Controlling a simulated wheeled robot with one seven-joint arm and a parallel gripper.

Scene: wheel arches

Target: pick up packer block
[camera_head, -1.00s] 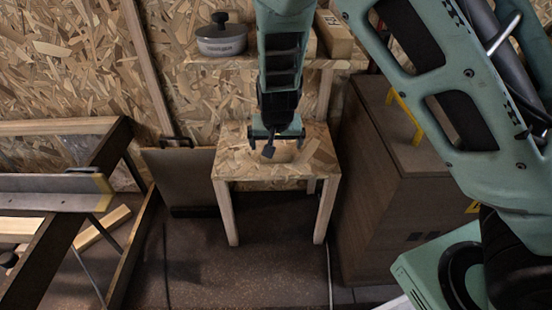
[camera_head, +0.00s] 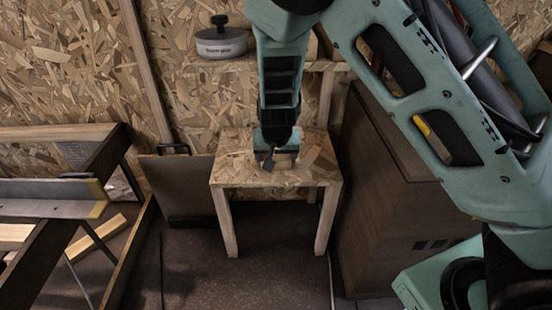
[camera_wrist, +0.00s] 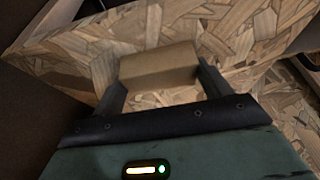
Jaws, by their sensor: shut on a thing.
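The packer block (camera_wrist: 158,66) is a plain tan-brown block, seen clearly in the wrist view. My gripper (camera_wrist: 160,84) has one dark finger at each end of it and is shut on it. The small chipboard table (camera_wrist: 90,68) shows behind and below the block. In the head view my gripper (camera_head: 277,158) is over the top of this table (camera_head: 230,172), pointing down. There the block is mostly hidden behind the gripper. I cannot tell how far the block is above the tabletop.
A grey round container with a black knob (camera_head: 221,42) stands on a shelf behind the table. A brown cabinet (camera_head: 390,200) is close on the right. A brown board (camera_head: 175,185) leans on the left, near a dark-framed bench (camera_head: 85,190).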

